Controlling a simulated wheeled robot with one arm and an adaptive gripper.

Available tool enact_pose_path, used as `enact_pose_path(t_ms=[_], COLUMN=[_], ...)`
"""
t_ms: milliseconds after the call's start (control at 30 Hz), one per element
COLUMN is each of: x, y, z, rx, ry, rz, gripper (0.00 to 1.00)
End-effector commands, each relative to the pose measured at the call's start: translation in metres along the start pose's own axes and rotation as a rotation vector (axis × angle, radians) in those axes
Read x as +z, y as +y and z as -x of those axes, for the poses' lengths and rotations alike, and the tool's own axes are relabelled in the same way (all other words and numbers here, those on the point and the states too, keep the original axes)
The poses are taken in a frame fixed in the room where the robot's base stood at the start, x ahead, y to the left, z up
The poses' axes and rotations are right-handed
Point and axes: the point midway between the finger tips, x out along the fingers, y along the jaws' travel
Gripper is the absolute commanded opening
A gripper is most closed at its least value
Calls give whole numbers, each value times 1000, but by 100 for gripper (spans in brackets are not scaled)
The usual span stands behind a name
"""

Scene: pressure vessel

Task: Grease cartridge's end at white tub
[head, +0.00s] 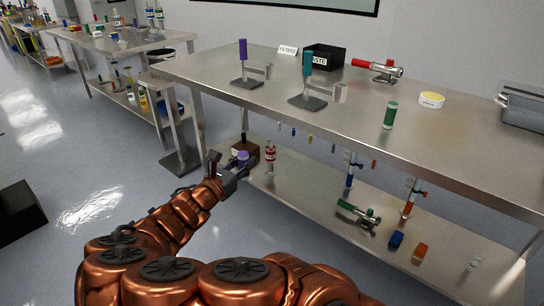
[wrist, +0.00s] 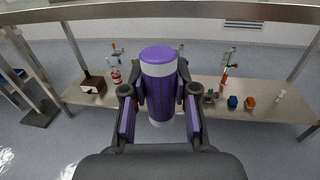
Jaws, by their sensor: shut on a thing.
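My gripper (head: 238,167) is shut on a purple cartridge (head: 243,157) with a white band. In the wrist view the cartridge (wrist: 158,70) stands upright between the fingers (wrist: 160,107), its purple top toward the camera and a white lower end below. In the head view my gripper is low, beside the front edge of the bench and near the lower shelf's left end. A low round tub (head: 431,100), yellow-sided with a pale top, sits on the bench top to the right. It is the closest match to the white tub, well apart from my gripper.
The steel bench top (head: 340,110) carries two stands holding purple (head: 243,50) and teal (head: 307,64) cylinders, a green cylinder (head: 390,115), a black waste box (head: 323,58) and a red-handled tool (head: 378,70). The lower shelf (head: 300,190) holds a brown box, a red bottle (head: 270,158) and fittings.

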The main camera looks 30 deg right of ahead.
Motion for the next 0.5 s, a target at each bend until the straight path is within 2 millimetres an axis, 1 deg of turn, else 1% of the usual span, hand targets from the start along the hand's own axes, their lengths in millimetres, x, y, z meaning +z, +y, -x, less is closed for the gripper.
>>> enact_pose_path(t_ms=[33, 200, 300, 500], x=[-4, -15, -13, -12], y=[9, 37, 41, 41], z=[5, 21, 24, 24], rx=[19, 76, 83, 79], ry=[2, 7, 3, 2], rz=[2, 2, -2, -2], gripper=[0, 0, 0, 0])
